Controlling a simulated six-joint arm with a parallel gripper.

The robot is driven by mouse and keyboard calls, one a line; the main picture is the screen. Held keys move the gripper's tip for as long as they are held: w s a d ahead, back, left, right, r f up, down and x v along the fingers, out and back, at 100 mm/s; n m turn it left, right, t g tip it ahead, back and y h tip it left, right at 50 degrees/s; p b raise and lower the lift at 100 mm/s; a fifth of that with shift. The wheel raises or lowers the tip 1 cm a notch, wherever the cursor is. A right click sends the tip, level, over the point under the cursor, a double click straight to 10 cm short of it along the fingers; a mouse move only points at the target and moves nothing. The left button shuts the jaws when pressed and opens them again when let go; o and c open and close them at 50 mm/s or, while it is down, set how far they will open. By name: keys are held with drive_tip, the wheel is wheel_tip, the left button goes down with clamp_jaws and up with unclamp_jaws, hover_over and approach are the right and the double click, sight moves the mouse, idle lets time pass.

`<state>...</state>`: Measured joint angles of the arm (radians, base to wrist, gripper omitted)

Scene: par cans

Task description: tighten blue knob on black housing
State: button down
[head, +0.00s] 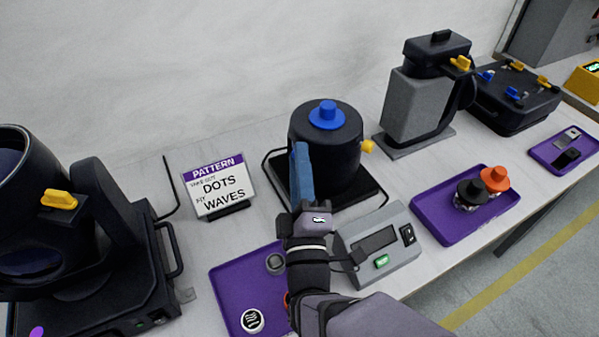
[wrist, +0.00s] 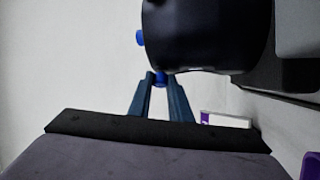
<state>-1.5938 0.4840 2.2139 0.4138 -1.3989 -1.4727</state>
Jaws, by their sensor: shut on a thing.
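The black housing (head: 335,150) is an upright cylinder on a dark base plate in the middle of the bench. It fills the top of the wrist view (wrist: 208,35). A small blue knob (wrist: 160,80) on its side sits between my fingertips in the wrist view. In the head view my fingers hide this knob. My gripper (head: 300,148) reaches the left front of the housing, and its two blue fingers (wrist: 161,77) are shut on the small knob. A larger blue knob (head: 327,112) is on the housing's top, and a yellow knob (head: 367,147) is on its right side.
A grey control box (head: 385,238) and purple tray (head: 235,285) lie close to my arm. A pattern sign (head: 218,187) stands left. Two lamps (head: 60,240) (head: 415,105) flank the housing. Another purple tray (head: 440,205) holds black-topped and orange-topped items.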

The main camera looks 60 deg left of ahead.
drive_tip(key=m+t+y+b, duration=0.1)
drive_tip(key=m+b, duration=0.1)
drive_tip(key=b, duration=0.1)
drive_tip(key=shift+f+b, duration=0.15)
drive_tip(key=shift+b, duration=0.25)
drive_tip(key=c, duration=1.6)
unclamp_jaws()
drive_tip(key=shift+s, duration=0.1)
drive_tip(key=shift+s+d+f+b, duration=0.1)
drive_tip(key=shift+s+d+b, duration=0.7)
drive_tip(key=shift+d, duration=1.15)
drive_tip(key=shift+s+d+f+b, duration=0.1)
drive_tip(key=shift+s+d+b, duration=0.35)
drive_tip(key=shift+s+d, duration=1.1)
drive_tip(key=shift+s+d+b, duration=0.4)
drive_tip(key=shift+d+b, duration=0.25)
drive_tip(key=shift+d, duration=1.75)
